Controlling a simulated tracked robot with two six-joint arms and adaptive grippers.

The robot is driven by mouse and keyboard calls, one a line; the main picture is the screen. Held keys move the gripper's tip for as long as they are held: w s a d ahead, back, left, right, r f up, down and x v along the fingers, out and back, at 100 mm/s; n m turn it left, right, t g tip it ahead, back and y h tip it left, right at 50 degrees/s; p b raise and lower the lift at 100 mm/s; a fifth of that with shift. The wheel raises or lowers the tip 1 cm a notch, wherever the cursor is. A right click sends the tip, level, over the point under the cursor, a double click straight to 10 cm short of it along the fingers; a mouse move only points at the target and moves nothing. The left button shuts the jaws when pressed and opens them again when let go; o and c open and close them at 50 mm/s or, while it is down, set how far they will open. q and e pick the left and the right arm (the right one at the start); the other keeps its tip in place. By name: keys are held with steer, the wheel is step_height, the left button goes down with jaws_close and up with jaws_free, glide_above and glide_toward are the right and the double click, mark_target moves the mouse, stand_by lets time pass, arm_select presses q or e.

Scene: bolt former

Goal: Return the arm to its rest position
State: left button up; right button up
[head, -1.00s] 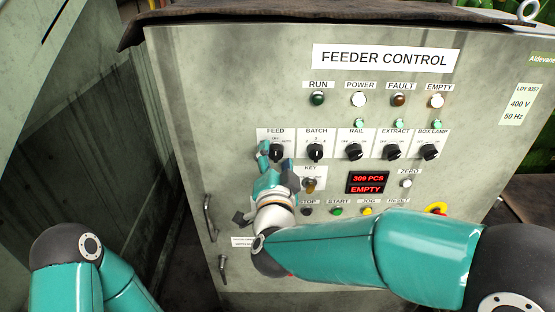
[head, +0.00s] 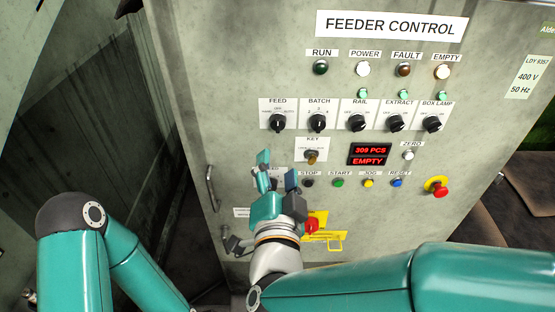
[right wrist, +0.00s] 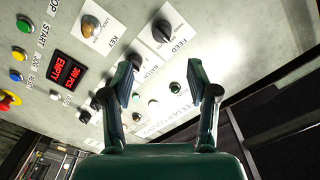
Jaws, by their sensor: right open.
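My right gripper (head: 277,180) is open and empty in front of the feeder control panel (head: 225,75), below the FEED knob (head: 278,123) and left of the key switch (head: 311,156). In the right wrist view its two fingers (right wrist: 165,85) stand apart with nothing between them, and the FEED knob (right wrist: 166,33) shows beyond them. My right arm comes in from the lower right. Part of my left arm shows at the lower left, but its gripper is outside the view.
A red display (head: 369,154) reads 309 PCS and EMPTY. A red emergency button (head: 440,188) sits at the right. A red switch (head: 312,225) on a yellow plate is close beside my right gripper. A door handle (head: 211,187) stands out at the panel's left.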

stand_by(0.4)
steer(key=w+d+f+m+g+h, duration=0.25)
steer(key=w+d+f+h, duration=0.2)
steer(key=d+f, duration=0.65)
steer(key=d+f+n+g+p, duration=0.15)
steer(key=d+f, duration=0.25)
steer(key=f, duration=0.4)
steer(key=d+f+n+g, duration=0.1)
steer(key=d+f+g, duration=0.2)
steer(key=d+f, duration=0.35)
steer(key=s+a+f+n+g+y, duration=0.1)
steer(key=s+f+g+y, duration=0.15)
steer(key=s+f, duration=0.45)
steer(key=s+a+f+n+g+y, duration=0.1)
steer(key=s+f+g+y, duration=0.2)
steer(key=f, duration=0.6)
steer(key=s+a+f+n+g+y, duration=0.2)
steer(key=s+a+n+g, duration=0.3)
steer(key=s, duration=0.6)
steer(key=shift+a+y, duration=0.5)
steer(key=shift+a, duration=0.5)
